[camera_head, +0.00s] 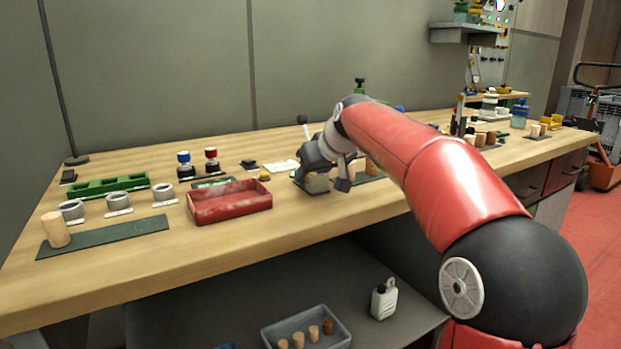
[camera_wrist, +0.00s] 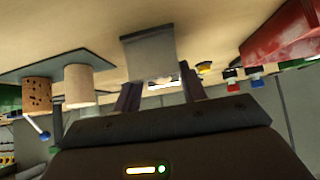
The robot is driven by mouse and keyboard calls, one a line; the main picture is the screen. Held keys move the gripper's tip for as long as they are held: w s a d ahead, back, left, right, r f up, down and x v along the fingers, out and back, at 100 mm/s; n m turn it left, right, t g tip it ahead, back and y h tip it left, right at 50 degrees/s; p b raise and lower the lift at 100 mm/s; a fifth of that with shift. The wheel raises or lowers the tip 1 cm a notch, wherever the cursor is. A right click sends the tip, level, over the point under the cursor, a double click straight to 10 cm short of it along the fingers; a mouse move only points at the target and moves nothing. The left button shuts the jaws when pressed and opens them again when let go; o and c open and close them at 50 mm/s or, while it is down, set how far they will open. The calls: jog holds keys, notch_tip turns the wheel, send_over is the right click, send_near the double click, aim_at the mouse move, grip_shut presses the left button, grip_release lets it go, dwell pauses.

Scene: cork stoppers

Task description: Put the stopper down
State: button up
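My gripper (camera_head: 322,170) is over the workbench, right of the red tray. The wrist view is upside down; there my gripper (camera_wrist: 162,92) has its two dark fingers apart, with no stopper visible between them. A grey block (camera_wrist: 152,55) on a thin dark plate stands just beyond the fingertips; in the head view the block (camera_head: 316,184) is below the gripper. A plain cork stopper (camera_wrist: 78,85) and a speckled one (camera_wrist: 37,95) stand upright on a dark mat beside it. Another stopper (camera_head: 56,230) stands upright on a green mat at the left.
The red tray (camera_head: 230,213) looks empty. Several grey rings (camera_head: 118,202) stand on white labels behind the green mat (camera_head: 130,232). A green rack (camera_head: 108,187) lies behind them. A grey bin (camera_head: 272,334) with stoppers is on the lower shelf. The bench front is clear.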

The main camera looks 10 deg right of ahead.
jog(key=c, duration=0.8)
jog(key=shift+c, duration=0.2)
